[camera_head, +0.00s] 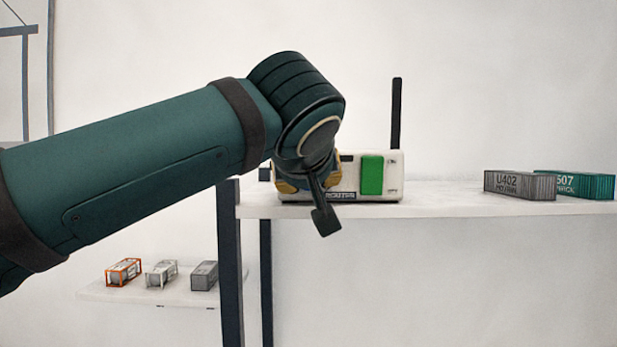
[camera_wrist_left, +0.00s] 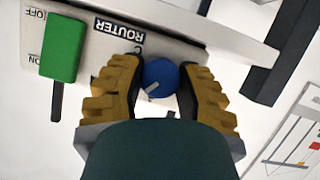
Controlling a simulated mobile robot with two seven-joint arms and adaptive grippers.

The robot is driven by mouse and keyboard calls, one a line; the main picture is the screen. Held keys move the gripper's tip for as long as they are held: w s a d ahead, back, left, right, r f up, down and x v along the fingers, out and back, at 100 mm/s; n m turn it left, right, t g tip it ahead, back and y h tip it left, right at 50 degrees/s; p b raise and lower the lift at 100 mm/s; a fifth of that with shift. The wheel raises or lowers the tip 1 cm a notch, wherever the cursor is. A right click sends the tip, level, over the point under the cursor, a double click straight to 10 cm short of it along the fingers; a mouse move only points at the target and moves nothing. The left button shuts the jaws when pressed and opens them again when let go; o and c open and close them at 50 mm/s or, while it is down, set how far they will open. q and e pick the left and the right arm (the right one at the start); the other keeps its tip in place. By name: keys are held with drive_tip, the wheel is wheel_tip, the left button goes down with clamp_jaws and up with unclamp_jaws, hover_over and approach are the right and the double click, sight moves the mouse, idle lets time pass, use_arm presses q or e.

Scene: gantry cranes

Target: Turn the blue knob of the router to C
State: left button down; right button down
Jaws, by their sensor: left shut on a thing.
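The router (camera_head: 394,188) is a white box with a black antenna and a green switch (camera_head: 372,175), standing on the shelf near its left end. In the left wrist view the router (camera_wrist_left: 75,60) appears upside down, with its label and the green switch (camera_wrist_left: 60,47) marked ON and OFF. The blue knob (camera_wrist_left: 160,76) has a pale pointer mark and sits between the yellow fingers of my left gripper (camera_wrist_left: 160,88), which is shut on it. In the head view my left gripper (camera_head: 308,184) covers the knob. Most letters around the knob are hidden. My right gripper is not in view.
The white shelf (camera_head: 450,203) also holds a grey container (camera_head: 519,185) and a teal container (camera_head: 585,185) on the right. A lower shelf (camera_head: 150,294) at left carries several small containers. The shelf between router and containers is clear.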

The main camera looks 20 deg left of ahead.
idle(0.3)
use_arm(q)
drive_tip(key=m+y+p, duration=0.1)
drive_tip(key=m+y, duration=0.1)
drive_tip(key=shift+d+m+g, duration=0.1)
drive_tip(key=shift+m+g, duration=0.3)
drive_tip(key=m+y+p, duration=0.1)
drive_tip(key=m+y, duration=0.1)
drive_tip(key=m, duration=0.1)
drive_tip(key=m+y+p, duration=0.1)
drive_tip(key=m+y, duration=0.1)
drive_tip(key=m, duration=0.1)
drive_tip(key=shift+f, duration=0.1)
drive_tip(key=shift+m+t+y+p, duration=0.3)
drive_tip(key=shift+m+y, duration=0.5)
drive_tip(key=shift+m, duration=0.8)
drive_tip(key=c, duration=0.6)
unclamp_jaws()
drive_tip(key=shift+f, duration=0.1)
